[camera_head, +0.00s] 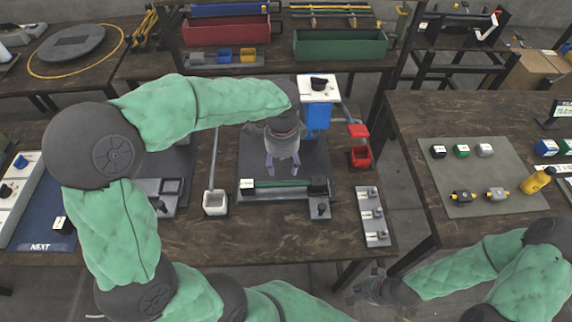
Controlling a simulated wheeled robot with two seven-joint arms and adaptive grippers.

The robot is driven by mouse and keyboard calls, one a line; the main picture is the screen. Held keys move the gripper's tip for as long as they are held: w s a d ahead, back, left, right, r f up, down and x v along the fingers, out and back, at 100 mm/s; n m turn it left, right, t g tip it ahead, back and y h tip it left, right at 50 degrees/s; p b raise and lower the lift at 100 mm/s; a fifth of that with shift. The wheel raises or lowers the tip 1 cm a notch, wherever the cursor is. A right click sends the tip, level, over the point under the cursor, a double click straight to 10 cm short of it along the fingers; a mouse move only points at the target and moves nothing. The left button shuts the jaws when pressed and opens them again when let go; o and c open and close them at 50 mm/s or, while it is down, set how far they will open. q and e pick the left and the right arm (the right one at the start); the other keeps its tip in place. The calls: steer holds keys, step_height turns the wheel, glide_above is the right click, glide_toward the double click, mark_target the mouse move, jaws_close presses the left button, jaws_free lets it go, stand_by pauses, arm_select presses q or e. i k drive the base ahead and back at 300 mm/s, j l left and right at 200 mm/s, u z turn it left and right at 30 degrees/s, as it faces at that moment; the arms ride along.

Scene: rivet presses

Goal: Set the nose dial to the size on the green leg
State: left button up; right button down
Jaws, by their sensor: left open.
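A blue press (317,118) stands behind the middle of the near table. On its top is a white plate with a black knob (319,83), which looks like the nose dial; its markings are too small to read. A green leg (280,184) lies lengthwise in a grey fixture in front of the press. A white tag (247,184) sits at its left end; I cannot read its size. My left gripper (283,168) is open and empty, pointing down just above and behind the green leg. My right gripper (358,289) is low by the table's front edge, its fingers unclear.
A grey tray with small parts (372,216) lies at the table's right end. The right table holds a grey mat (475,185) with several small parts.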

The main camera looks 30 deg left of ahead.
mark_target(318, 84)
steer(key=k, duration=1)
